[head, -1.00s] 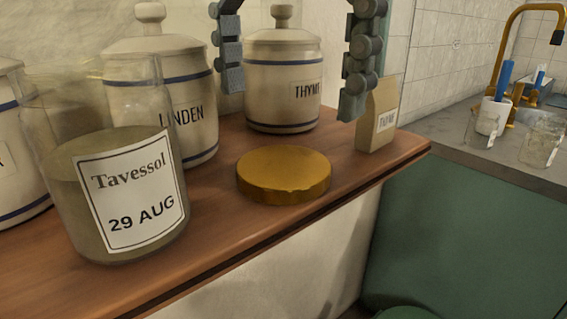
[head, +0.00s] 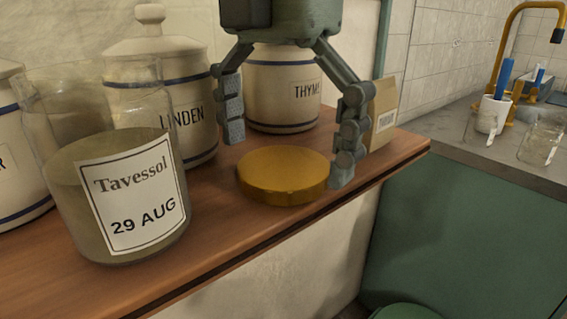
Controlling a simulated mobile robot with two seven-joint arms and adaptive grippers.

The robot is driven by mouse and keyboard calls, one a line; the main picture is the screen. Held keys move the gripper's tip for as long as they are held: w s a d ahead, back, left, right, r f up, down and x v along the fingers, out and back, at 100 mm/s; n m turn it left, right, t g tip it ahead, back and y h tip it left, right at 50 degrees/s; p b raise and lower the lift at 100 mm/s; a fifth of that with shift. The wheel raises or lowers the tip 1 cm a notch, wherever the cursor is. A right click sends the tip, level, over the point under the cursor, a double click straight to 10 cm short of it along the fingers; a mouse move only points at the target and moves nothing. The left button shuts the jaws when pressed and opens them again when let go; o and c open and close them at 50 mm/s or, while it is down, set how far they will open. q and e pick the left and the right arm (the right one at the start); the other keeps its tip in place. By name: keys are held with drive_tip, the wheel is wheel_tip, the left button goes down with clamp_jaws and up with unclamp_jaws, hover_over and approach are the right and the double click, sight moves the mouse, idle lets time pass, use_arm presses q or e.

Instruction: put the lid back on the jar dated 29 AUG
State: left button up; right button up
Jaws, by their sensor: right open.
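The glass jar (head: 75,200) labelled "Tavessol 29 AUG" stands upright and open at the left of the wooden shelf, filled partway with a greenish-brown substance. A round gold lid (head: 284,176) lies flat on the shelf to the right of the jar, apart from it. My right gripper (head: 287,160) points down over the lid with its fingers open. One finger is at the lid's left and one at its right, the right one low beside the rim. I cannot tell whether either finger touches it. My left gripper is not in view.
Ceramic canisters marked LINDEN (head: 187,145) and THYME (head: 280,95) stand behind, with another canister (head: 15,170) at the left edge. A small paper packet (head: 383,105) stands right of the gripper. The shelf's front edge (head: 250,250) runs close before the lid.

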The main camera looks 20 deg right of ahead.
sight(280, 166)
drive_tip(key=c, duration=0.9)
drive_tip(key=shift+r, duration=0.1)
wheel_tip(280, 166, up, 10)
drive_tip(key=shift+f, duration=0.1)
